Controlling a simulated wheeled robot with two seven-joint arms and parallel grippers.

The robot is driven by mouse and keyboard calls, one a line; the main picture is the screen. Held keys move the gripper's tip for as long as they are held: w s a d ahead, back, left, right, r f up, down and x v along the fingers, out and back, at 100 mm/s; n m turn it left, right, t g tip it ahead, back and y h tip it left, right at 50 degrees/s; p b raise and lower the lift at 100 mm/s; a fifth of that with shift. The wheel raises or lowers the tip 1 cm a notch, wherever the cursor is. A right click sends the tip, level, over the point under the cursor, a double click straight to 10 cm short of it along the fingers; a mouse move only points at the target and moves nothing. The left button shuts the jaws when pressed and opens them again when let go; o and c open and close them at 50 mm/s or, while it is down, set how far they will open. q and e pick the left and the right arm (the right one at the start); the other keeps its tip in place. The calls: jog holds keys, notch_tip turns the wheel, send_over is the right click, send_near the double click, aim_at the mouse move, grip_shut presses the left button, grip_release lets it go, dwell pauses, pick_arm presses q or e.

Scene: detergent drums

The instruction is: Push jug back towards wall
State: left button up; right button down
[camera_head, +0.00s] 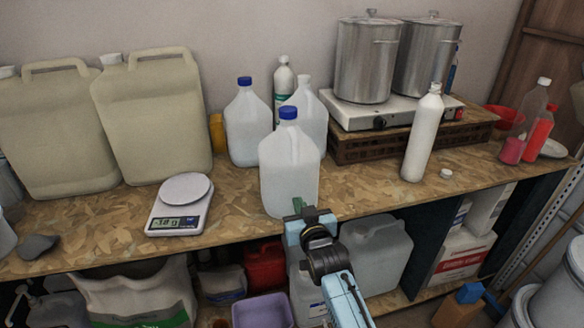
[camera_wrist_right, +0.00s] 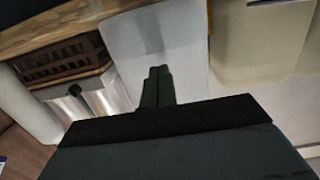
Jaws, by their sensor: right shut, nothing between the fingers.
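The jug (camera_head: 289,168) is translucent white with a blue cap. It stands upright near the front edge of the wooden bench (camera_head: 240,218), in front of two similar jugs. My right gripper (camera_head: 299,205) is shut and empty, with its green fingers at the lower front of the jug. In the right wrist view the shut fingers (camera_wrist_right: 158,85) lie against or just before the jug's pale face (camera_wrist_right: 185,45); I cannot tell whether they touch. My left gripper is not in view.
A second blue-capped jug (camera_head: 247,125) and a white jug (camera_head: 312,108) stand behind, near the wall (camera_head: 250,35). A scale (camera_head: 180,205) is to the left. A white bottle (camera_head: 422,135) and a hot plate (camera_head: 390,110) with steel pots are to the right.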

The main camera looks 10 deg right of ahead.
aim_at(294, 193)
jog(key=shift+w, duration=0.15)
jog(key=shift+w+b, duration=1.75)
jog(key=shift+w, duration=0.85)
jog(key=shift+w+a+b, duration=0.15)
jog(key=shift+w+b, duration=1.7)
jog(key=shift+w, duration=0.4)
jog(key=shift+s+r+p, duration=0.1)
jog(key=shift+s+p, duration=0.45)
jog(key=shift+p, duration=0.35)
jog(key=shift+s+p, duration=0.85)
jog(key=shift+s, duration=0.1)
